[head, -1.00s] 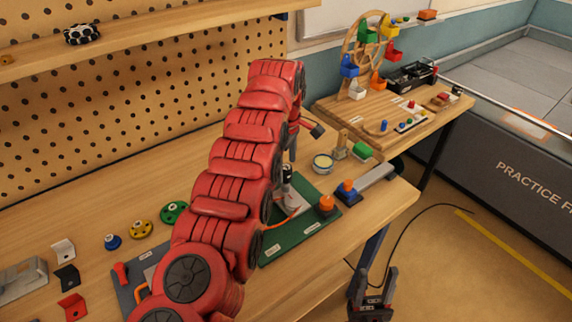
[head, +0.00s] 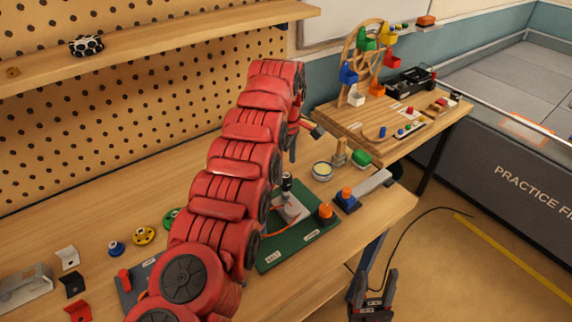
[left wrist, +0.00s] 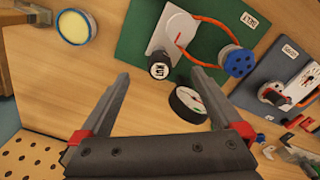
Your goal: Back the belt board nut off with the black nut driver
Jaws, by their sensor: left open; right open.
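The green belt board (head: 300,245) lies on the bench, with a grey plate, an orange belt and a BELT label. In the left wrist view, the belt runs to a blue pulley (left wrist: 238,62). The black nut driver (head: 287,185) stands upright at the plate; its cap marked NUT (left wrist: 158,66) also shows in the left wrist view. The nut is hidden. My left gripper (left wrist: 158,74) is open, with its fingers either side of the driver's cap in that picture; contact is not visible. In the head view, my red arm mostly covers it. My right gripper (head: 372,290) is open and empty, low beside the bench.
A black-rimmed disc (left wrist: 188,103) lies near the board.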

